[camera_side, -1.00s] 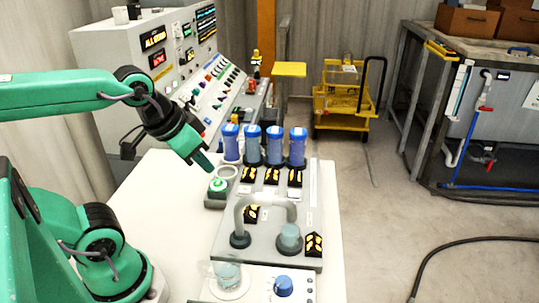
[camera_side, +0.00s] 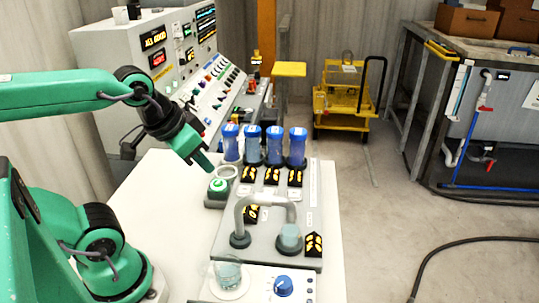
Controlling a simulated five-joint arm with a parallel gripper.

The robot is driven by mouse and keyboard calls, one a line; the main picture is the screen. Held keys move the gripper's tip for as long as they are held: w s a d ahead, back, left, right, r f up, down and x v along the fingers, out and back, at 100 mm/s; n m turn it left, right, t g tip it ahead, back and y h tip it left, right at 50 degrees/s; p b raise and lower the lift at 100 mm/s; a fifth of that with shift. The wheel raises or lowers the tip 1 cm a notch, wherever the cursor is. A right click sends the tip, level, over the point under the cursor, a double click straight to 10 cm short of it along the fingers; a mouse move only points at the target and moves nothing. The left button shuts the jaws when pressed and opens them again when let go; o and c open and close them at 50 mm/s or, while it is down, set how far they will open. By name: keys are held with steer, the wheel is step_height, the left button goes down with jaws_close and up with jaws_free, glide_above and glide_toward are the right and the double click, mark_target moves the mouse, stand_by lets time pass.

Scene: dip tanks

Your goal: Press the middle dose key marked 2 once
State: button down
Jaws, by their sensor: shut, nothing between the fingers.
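My gripper (camera_side: 204,164) is shut and empty. It points down and to the right, just above and left of a round green button (camera_side: 218,185) and a pale ring. Three black tiles with yellow marks stand in a row below the blue-capped tubes: a left tile (camera_side: 247,174), a middle tile (camera_side: 271,175) and a right tile (camera_side: 295,177). Small pale patches lie in front of them. The marks are too small to read, so I cannot tell which is the key marked 2. My gripper is apart from the tiles, to their left.
Blue-capped tubes (camera_side: 252,146) stand behind the tiles. A clear beaker (camera_side: 228,271) and a blue knob (camera_side: 283,286) are nearest. The white tabletop (camera_side: 160,210) is clear at left.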

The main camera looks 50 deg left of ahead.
steer(key=shift+w+r, duration=0.1)
steer(key=shift+w, duration=0.05)
steer(key=n+g, duration=0.6)
steer(key=n, duration=0.3)
glide_above(269, 192)
step_height(269, 192, down, 7)
steer(key=shift+w+r, duration=0.1)
stand_by(0.5)
step_height(269, 192, down, 14)
stand_by(0.7)
stand_by(0.4)
